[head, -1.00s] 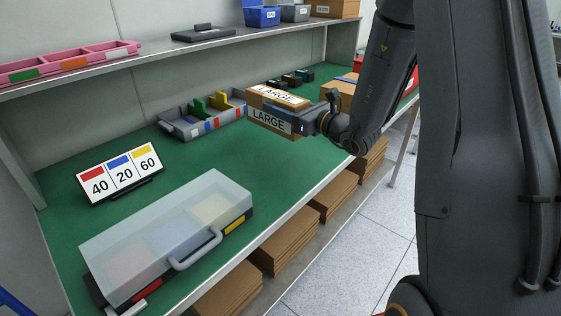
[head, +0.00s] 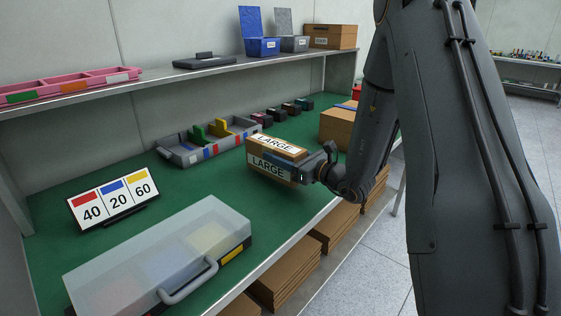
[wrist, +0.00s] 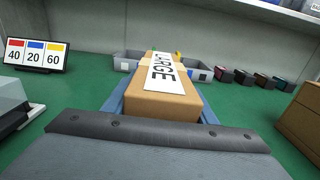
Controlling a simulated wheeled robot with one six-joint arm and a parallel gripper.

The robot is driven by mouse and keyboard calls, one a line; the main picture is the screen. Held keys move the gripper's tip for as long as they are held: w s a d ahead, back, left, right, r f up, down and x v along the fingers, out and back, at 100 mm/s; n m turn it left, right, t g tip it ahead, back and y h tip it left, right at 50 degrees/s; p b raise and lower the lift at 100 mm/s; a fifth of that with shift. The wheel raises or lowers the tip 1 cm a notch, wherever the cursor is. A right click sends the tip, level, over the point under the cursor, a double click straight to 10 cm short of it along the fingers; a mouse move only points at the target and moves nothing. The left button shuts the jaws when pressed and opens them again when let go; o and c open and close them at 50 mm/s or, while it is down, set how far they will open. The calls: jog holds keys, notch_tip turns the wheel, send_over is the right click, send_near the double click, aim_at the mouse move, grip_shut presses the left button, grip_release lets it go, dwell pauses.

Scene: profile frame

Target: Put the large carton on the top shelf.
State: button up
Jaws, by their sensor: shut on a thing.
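The large carton (head: 254,166) is a brown box with white LARGE labels on its top and side. My gripper (head: 290,168) is shut on it and holds it over the green bench, in front of the grey divided tray. In the wrist view the carton (wrist: 158,105) lies between the two blue fingers. I cannot tell how far its underside is from the bench. The top shelf (head: 150,84) runs along the wall behind and above the bench, higher than the carton.
The shelf holds a pink tray (head: 60,88), a black flat device (head: 207,62), a blue bin (head: 262,46), a grey bin (head: 294,43) and a brown box (head: 333,37). Bare shelf shows between the pink tray and device. A clear-lidded case (head: 150,262) and number sign (head: 112,200) stand on the bench.

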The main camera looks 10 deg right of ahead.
jog(key=shift+f, duration=1.15)
jog(key=shift+f, duration=0.1)
jog(key=o, duration=1.2)
jog(key=shift+f, duration=0.15)
jog(key=shift+c, duration=0.2)
jog(key=o, duration=0.4)
